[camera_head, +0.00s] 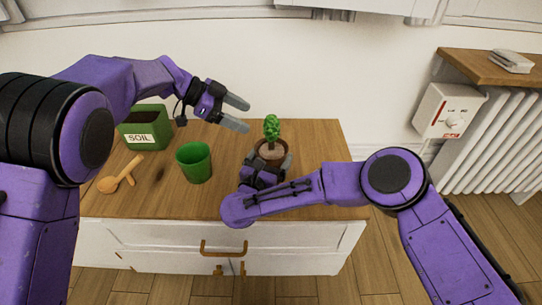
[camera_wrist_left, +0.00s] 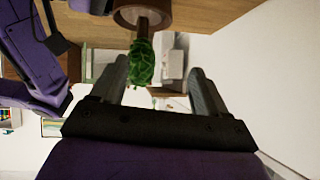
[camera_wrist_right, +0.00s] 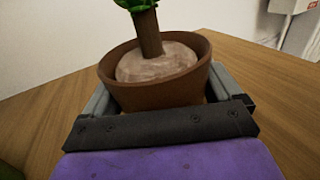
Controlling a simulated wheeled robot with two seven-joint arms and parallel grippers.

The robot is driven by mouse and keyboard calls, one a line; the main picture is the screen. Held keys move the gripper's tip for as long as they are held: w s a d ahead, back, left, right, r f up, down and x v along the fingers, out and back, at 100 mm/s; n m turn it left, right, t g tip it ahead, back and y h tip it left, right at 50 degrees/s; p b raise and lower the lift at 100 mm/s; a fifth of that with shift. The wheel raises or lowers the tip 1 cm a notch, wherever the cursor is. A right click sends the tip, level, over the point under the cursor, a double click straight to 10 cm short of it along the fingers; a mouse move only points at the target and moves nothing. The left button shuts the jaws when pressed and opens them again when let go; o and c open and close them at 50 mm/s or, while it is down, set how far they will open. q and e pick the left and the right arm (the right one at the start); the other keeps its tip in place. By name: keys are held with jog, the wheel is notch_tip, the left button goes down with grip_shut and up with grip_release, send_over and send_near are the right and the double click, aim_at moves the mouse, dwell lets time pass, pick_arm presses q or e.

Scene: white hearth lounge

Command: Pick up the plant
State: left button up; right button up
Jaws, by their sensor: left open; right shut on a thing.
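The plant (camera_head: 272,128) has a green leafy top and a brown stem in a brown pot (camera_head: 271,151). It is upright at the right part of the wooden cabinet top. My right gripper (camera_head: 270,162) is shut on the pot, with one finger on each side, as the right wrist view shows the pot (camera_wrist_right: 160,92) between the fingers. My left gripper (camera_head: 237,113) is open and empty, above and to the left of the plant. In the left wrist view the leaves (camera_wrist_left: 142,62) show beyond its open fingers. I cannot tell whether the pot touches the top.
A green cup (camera_head: 194,163) stands left of the plant on the cabinet top (camera_head: 225,200). A green box marked SOIL (camera_head: 146,128) and a wooden scoop (camera_head: 120,177) are further left. A wall and a radiator (camera_head: 490,140) lie behind and to the right.

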pick_arm(q)
jog(key=w+d+r+n+t+y, duration=0.2)
jog(key=w+r+n+t+y, duration=0.5)
jog(key=w+r+n+t, duration=0.5)
jog(key=n+g+y, duration=0.2)
jog(key=g, duration=0.7)
send_near(272, 117)
jog(key=w+f, duration=0.2)
jog(key=x, duration=0.5)
jog(key=shift+s+d+f, duration=0.25)
jog(key=shift+s+f, duration=0.05)
jog(key=shift+f, duration=0.1)
jog(key=x, duration=0.6)
jog(key=shift+s+a+f, duration=0.1)
jog(key=shift+s+a, duration=0.05)
jog(key=shift+a, duration=0.1)
grip_shut()
